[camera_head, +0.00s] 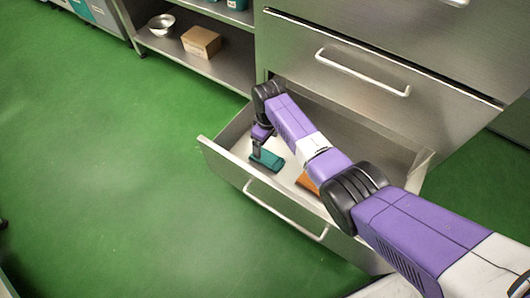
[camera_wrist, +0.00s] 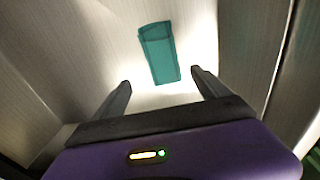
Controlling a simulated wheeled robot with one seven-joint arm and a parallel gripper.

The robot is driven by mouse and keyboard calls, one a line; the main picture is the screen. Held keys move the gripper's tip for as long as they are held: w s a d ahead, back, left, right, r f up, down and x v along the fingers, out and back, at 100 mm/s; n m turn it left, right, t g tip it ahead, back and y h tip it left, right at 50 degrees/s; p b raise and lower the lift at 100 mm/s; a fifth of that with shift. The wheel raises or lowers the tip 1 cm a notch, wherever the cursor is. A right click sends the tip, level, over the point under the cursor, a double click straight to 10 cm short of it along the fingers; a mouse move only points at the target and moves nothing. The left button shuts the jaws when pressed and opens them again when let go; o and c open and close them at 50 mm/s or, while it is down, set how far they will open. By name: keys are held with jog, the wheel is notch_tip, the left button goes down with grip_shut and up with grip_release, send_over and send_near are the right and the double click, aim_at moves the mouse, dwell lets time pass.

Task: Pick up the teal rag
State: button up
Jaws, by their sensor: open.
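The teal rag (camera_head: 267,160) lies flat on the floor of an open drawer (camera_head: 222,152), near its left end. In the wrist view the rag (camera_wrist: 159,52) is a folded rectangle just beyond the fingertips, roughly centred between them. My gripper (camera_wrist: 160,78) is open and empty, pointing down at the rag. In the head view my gripper (camera_head: 256,150) is over the drawer's left part, close to the rag. Whether the fingers touch the rag cannot be told. My arm covers part of the drawer's inside.
An orange-brown item (camera_head: 307,183) lies in the drawer, partly hidden by my arm. The drawer walls stand close around my gripper. A closed drawer front with a handle (camera_head: 362,73) rises behind. A shelf holds a cardboard box (camera_head: 201,42) and metal bowls (camera_head: 161,24). The green floor is clear at left.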

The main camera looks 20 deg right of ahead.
aim_at(267, 157)
jog(key=shift+s+g, duration=0.3)
jog(key=shift+s, duration=0.45)
jog(key=shift+f, duration=0.35)
jog(key=f+b, duration=0.6)
jog(key=f, duration=0.1)
jog(key=shift+w+d+f, duration=0.1)
jog(key=shift+w, duration=0.2)
jog(key=shift+c, duration=0.4)
jog(key=c, duration=1.4)
jog(key=shift+o, duration=0.2)
notch_tip(267, 157, up, 20)
jog(key=p, duration=1.1)
